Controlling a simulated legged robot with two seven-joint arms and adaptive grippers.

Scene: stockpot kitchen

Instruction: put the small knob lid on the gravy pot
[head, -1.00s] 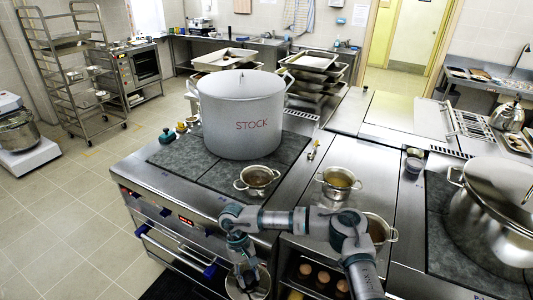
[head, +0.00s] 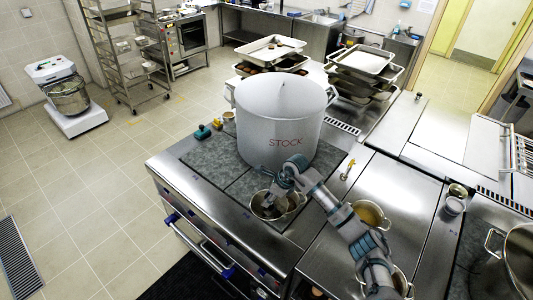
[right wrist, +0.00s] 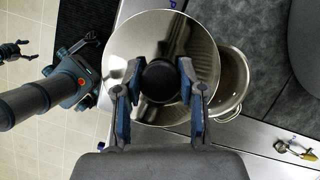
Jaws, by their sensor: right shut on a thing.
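My right gripper (head: 282,182) is shut on the black knob (right wrist: 162,81) of a shiny round lid (right wrist: 125,45). In the right wrist view the lid covers the left part of a small two-handled pot (right wrist: 233,82), whose right side shows past it. The lid is off-centre from this pot; I cannot tell the height gap. In the head view this pot (head: 292,212) stands in front of the stockpot, partly hidden by the gripper. No label tells me which small pot holds gravy. My left gripper (right wrist: 15,50) is small at the right wrist view's left edge; its jaw state is unclear.
The large STOCK pot (head: 270,120) stands close behind. Another small pot (head: 370,213) is right of my right arm, and one more (head: 400,282) is partly hidden by it. The hob's front left corner is clear.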

